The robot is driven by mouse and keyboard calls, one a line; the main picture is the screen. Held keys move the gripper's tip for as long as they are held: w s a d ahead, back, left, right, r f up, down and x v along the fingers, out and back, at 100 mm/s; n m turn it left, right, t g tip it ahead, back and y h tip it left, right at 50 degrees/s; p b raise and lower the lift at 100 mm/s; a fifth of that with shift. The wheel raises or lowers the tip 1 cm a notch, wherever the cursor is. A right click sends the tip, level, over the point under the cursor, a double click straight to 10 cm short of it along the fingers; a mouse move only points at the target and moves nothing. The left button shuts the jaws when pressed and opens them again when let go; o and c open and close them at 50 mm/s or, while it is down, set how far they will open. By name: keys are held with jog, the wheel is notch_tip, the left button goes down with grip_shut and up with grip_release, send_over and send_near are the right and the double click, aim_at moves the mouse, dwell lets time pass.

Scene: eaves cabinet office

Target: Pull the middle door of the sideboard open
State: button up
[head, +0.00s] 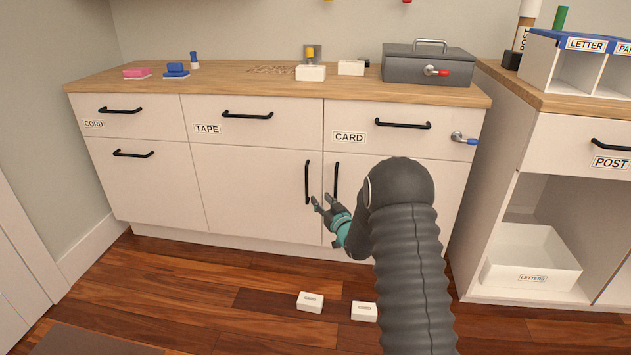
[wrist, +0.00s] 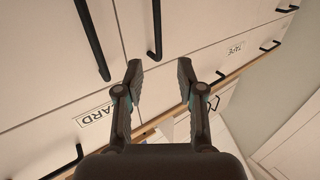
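The sideboard (head: 250,190) stands against the wall with its doors shut. Its middle door (head: 250,185), below the TAPE drawer, has a black vertical bar handle (head: 307,182) near its right edge. The same handle (wrist: 156,28) shows in the wrist view, its end lying between the fingertips in the picture. The right door's handle (head: 336,180) is close beside it, also seen in the wrist view (wrist: 92,40). My gripper (head: 321,200) is open and empty near the lower part of the middle handle. It also shows in the wrist view (wrist: 160,70). Contact cannot be told.
Two small white boxes (head: 311,302) (head: 363,311) lie on the floor before the sideboard. A grey cash box (head: 430,68) and small items stand on its top. A blue-tipped lever (head: 464,139) sticks out at right. The open floor at left is clear.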

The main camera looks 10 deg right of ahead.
aim_at(307, 182)
jog(key=x, duration=1.3)
jog(key=shift+w+f, duration=0.1)
jog(key=shift+w, duration=0.05)
jog(key=shift+d, duration=0.1)
